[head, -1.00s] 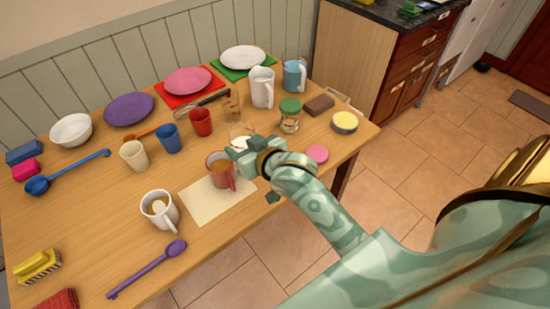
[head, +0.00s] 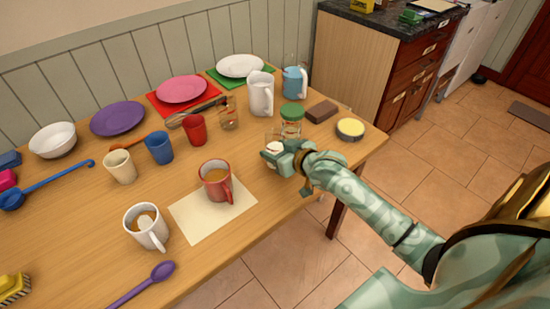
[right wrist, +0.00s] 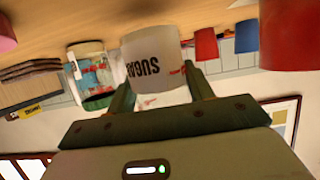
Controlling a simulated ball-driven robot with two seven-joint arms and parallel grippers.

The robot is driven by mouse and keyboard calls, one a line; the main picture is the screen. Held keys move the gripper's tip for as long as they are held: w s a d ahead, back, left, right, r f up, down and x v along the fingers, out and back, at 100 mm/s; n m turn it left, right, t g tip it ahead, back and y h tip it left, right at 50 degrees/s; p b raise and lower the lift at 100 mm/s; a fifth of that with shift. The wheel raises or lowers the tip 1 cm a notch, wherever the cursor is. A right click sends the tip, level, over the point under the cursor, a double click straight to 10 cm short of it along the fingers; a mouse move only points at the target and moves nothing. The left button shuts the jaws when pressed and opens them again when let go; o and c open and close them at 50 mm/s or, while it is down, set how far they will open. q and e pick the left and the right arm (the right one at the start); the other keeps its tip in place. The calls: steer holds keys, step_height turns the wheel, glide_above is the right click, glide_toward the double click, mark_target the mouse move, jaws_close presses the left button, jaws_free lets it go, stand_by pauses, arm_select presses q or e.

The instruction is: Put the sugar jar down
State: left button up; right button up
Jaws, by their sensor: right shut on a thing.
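The sugar jar (head: 274,147), clear with white contents, is in my right gripper (head: 271,155) near the right front edge of the table. In the right wrist view, the sugar jar (right wrist: 153,60) shows upside down with a "SUGAR" label, between the two fingers of my right gripper (right wrist: 160,88), which is shut on it. Its base is close to the table top, but I cannot tell whether it touches. The gripper hides part of the jar in the head view. My left gripper is not in view.
A green-lidded jar (head: 291,121) stands just behind the sugar jar. A brown block (head: 321,111) and a yellow-topped tin (head: 350,129) are to the right. A red mug (head: 215,182) stands on a cream mat (head: 190,216) to the left. The table (head: 255,172) is bare between mat and gripper.

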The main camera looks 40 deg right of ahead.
step_height(320, 180, down, 2)
steer(key=shift+f+b, duration=0.2)
steer(key=shift+b, duration=0.15)
steer(key=shift+a+r, duration=0.1)
steer(key=shift+r, duration=0.1)
steer(key=o, duration=1.1)
steer(key=shift+f, duration=0.15)
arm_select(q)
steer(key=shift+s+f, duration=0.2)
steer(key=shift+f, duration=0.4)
arm_select(e)
steer(key=shift+s+r+p, duration=0.3)
steer(key=shift+r+p, duration=0.05)
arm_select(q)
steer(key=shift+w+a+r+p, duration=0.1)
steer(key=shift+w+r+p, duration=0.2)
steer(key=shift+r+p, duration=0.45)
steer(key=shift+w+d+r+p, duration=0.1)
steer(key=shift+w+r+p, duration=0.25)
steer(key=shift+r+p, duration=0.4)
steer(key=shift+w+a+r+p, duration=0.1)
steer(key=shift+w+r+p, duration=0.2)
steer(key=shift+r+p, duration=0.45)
arm_select(e)
steer(key=v, duration=1.1)
steer(key=shift+s, duration=0.2)
